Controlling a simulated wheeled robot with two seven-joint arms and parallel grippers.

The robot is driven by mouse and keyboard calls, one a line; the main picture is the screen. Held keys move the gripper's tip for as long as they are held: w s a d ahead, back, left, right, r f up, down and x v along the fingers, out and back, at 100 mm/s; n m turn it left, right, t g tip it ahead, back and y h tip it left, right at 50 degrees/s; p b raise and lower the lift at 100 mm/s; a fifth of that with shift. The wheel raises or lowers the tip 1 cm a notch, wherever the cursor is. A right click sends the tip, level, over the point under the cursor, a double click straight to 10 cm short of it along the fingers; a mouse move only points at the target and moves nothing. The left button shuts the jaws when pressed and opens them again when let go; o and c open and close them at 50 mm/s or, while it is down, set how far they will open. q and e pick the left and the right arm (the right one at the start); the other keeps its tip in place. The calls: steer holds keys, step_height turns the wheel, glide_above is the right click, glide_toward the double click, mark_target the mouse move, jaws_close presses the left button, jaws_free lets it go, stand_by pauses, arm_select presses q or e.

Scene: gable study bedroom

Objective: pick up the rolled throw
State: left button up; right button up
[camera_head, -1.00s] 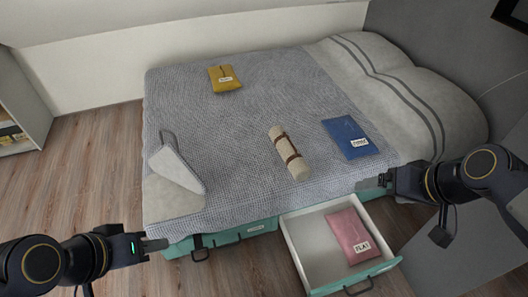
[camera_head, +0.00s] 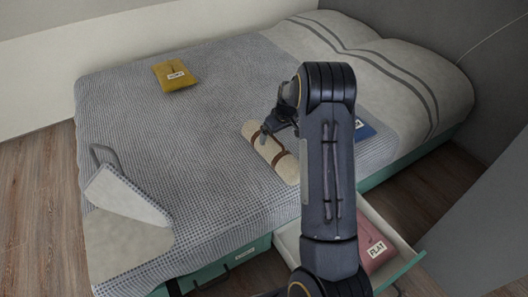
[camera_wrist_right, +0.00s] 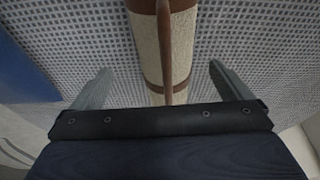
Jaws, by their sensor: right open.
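The rolled throw (camera_head: 286,168) is a cream roll with brown straps, lying on the bed near its front side. My right gripper (camera_head: 268,131) is over the throw in the head view, and my right arm hides part of the area beside it. In the right wrist view, the throw (camera_wrist_right: 178,45) runs between the two spread fingers of the right gripper (camera_wrist_right: 160,70). A brown strap or handle runs lengthwise along it. The right gripper is open, with gaps between each finger and the roll. I cannot tell how far the fingertips are above the blanket. My left gripper is out of view.
The bed's grey blanket (camera_head: 190,130) is mostly clear left of the throw. A mustard pouch (camera_head: 175,75) lies at the back. A blue pouch (camera_head: 365,130) lies right of the throw, partly hidden by my arm. A pink pouch (camera_head: 372,248) sits in the open drawer (camera_head: 288,240) below.

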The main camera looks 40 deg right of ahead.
mark_target(272, 147)
steer(key=x, duration=0.2)
steer(key=b+x, duration=0.1)
steer(key=x, duration=0.1)
steer(key=b+x, duration=0.1)
steer(key=shift+a+f, duration=0.35)
steer(key=shift+f, duration=0.05)
steer(key=c, duration=1.4)
steer(key=shift+r, duration=0.1)
steer(key=shift+c, duration=0.8)
steer(key=shift+r, duration=0.1)
